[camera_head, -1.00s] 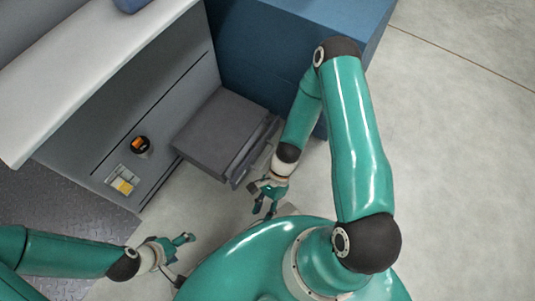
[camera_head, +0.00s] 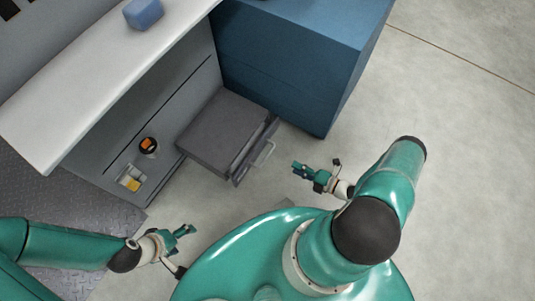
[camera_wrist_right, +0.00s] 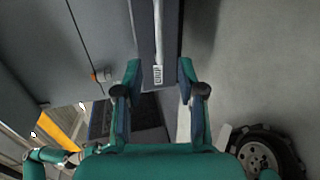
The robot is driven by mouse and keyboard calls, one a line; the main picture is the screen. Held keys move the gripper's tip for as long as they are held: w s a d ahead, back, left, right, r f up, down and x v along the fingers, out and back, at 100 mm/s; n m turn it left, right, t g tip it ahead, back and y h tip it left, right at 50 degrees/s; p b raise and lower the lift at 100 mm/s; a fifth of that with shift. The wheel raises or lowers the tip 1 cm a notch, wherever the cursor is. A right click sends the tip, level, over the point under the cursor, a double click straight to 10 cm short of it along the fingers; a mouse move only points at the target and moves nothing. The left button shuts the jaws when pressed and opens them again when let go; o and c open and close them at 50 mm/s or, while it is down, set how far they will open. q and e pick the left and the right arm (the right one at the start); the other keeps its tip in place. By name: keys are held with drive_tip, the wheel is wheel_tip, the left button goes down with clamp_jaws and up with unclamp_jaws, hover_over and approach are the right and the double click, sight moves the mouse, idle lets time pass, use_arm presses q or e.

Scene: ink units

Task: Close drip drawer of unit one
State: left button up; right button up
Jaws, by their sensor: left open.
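The grey drip drawer (camera_head: 222,130) stands pulled out from the lower front of the grey unit (camera_head: 165,100) in the head view. Its front panel has a pale bar handle (camera_head: 263,154). My right gripper (camera_head: 300,170) is to the right of the drawer front, apart from it, with its fingers towards it. My left gripper (camera_head: 186,240) is open and empty, below the drawer in the picture.
A blue cabinet (camera_head: 290,60) stands right beside the drawer. A white counter (camera_head: 90,90) with a blue box (camera_head: 143,14) overhangs the unit. A black knob with an orange top (camera_head: 148,146) and a yellow label (camera_head: 131,179) are on the unit. Floor at the right is clear.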

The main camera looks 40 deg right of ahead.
drive_tip(key=b+x, duration=0.1)
drive_tip(key=x, duration=1.3)
drive_tip(key=shift+a+b, duration=0.15)
drive_tip(key=shift+b, duration=0.2)
clamp_jaws()
